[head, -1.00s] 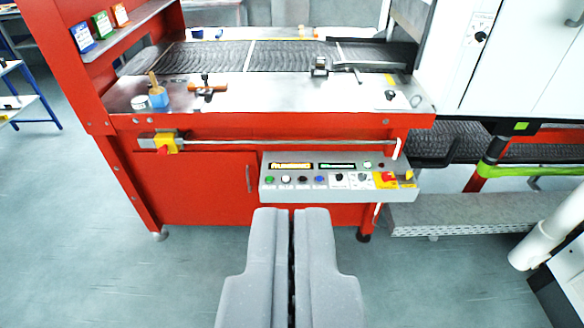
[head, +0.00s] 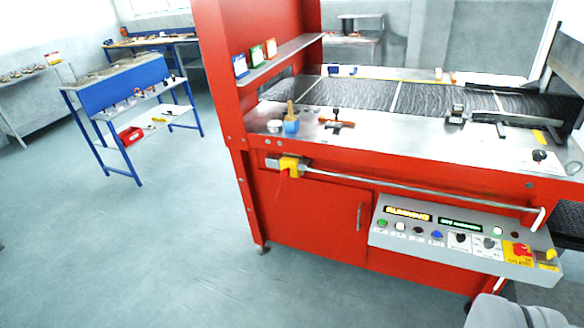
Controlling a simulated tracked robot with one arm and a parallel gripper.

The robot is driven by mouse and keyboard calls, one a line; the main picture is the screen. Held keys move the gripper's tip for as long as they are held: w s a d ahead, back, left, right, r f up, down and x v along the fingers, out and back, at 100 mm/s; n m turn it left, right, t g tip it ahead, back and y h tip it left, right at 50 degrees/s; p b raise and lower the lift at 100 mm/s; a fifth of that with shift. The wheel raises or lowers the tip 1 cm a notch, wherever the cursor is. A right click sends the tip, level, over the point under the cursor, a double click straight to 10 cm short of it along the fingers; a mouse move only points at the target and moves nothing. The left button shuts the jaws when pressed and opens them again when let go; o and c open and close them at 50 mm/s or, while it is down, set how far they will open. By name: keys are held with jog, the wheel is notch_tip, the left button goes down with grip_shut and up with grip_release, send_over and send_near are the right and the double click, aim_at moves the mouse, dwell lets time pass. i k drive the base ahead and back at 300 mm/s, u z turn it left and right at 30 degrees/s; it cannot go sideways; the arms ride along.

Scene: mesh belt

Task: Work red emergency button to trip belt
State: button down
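A yellow box (head: 290,165) sits at the left end of the horizontal rail on the front of the red belt machine. Red shows on its front, but it is too small to make out a button clearly. A red control on a yellow plate (head: 517,252) sits at the right end of the grey control panel (head: 400,240); I cannot tell whether it is a button or a rotary switch. The panel's left display lit in orange seems to read "RUNNING". My gripper (head: 512,312) shows only in part at the bottom right, below the panel and apart from it; its fingers are mostly cut off.
The metal rail (head: 430,192) runs across the machine front above the panel. The mesh belt (head: 365,94) lies on top, behind a steel ledge with a blue pot (head: 291,126) and tools. A blue bench (head: 125,92) stands at left. The floor (head: 150,250) in front is clear.

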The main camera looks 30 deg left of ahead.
aim_at(285, 173)
jog(key=k, duration=0.4)
jog(key=u, duration=0.85)
jog(key=i, duration=2.2)
jog(key=z, duration=0.25)
